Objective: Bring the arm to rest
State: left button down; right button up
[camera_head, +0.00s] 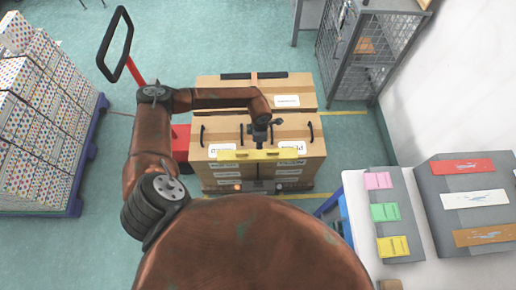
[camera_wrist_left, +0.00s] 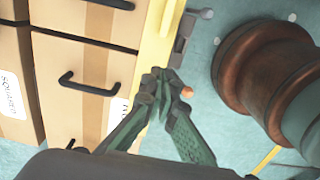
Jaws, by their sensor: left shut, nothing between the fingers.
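My left arm comes in from the left in the head view and reaches over the cardboard boxes. My left gripper (camera_head: 262,140) hangs above the front box, small and partly hidden by its wrist. In the left wrist view my left gripper (camera_wrist_left: 160,76) has its fingertips together with nothing held between them. A yellow strip (camera_head: 262,154) runs along the front of the boxes, and in the wrist view the fingertips overlap its edge; I cannot tell whether they touch. My right gripper does not show.
A red pallet jack with a black handle (camera_head: 115,45) is behind left. Dotted boxes (camera_head: 40,125) are stacked at the left. A white table (camera_head: 352,195) with coloured pieces stands at the right, and a mesh cage (camera_head: 385,50) behind.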

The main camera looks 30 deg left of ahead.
pick_arm(q)
jog(key=shift+r, duration=0.45)
